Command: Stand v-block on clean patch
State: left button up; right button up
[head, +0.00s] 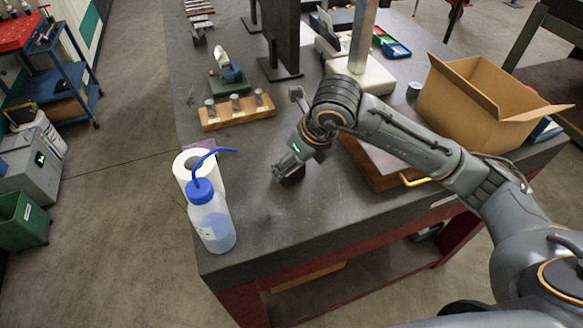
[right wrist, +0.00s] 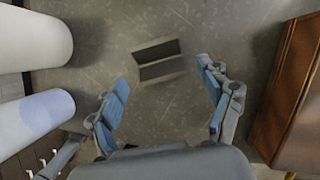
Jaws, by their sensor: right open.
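The v-block (right wrist: 160,62) is a small dark grey block with a groove across it. It sits on the grey bench top (head: 330,215). In the head view it is a dark shape (head: 293,177), mostly hidden under my right gripper (head: 287,168). In the right wrist view my right gripper (right wrist: 163,78) is open. Its blue-padded fingers are spread to either side of the block's near side, with gaps between, and the block lies just ahead of the tips. I cannot make out a distinct clean patch on the bench. My left gripper is not in view.
A blue-capped wash bottle (head: 210,220) and a white paper roll (head: 190,165) stand left of the gripper. A wooden rack (head: 237,113) with metal pieces is behind. A wooden case (head: 385,178) and cardboard box (head: 475,105) are right. The bench's front middle is clear.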

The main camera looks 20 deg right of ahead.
jog(key=b+v, duration=0.1)
jog(key=v, duration=0.7)
jog(key=shift+r, duration=0.1)
